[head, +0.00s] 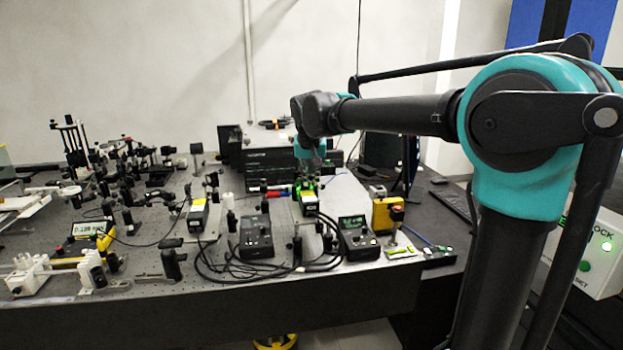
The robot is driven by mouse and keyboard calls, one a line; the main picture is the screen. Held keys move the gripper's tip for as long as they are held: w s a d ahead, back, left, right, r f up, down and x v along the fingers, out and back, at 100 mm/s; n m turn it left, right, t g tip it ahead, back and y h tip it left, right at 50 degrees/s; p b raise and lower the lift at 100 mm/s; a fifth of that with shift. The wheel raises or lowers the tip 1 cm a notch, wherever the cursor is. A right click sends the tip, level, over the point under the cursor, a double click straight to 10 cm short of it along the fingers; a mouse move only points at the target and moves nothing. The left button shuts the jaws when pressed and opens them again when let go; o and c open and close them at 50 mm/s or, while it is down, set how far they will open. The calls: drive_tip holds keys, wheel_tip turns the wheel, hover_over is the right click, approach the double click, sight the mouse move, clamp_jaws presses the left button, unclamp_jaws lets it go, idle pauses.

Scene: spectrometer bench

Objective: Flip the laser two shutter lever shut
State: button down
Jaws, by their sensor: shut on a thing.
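A second, similar yellow and black laser head (198,214) stands to the left, clear of my gripper. No label telling which is laser two is readable.
Black controller boxes (257,237) and (358,240) stand in front of the lasers, with loose black cables (215,268) between. Dense optics (120,170) fill the left. A dark instrument (268,162) stands behind.

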drive_tip(key=c, duration=1.6)
unclamp_jaws()
drive_tip(key=shift+o, duration=0.2)
drive_tip(key=v, duration=1.2)
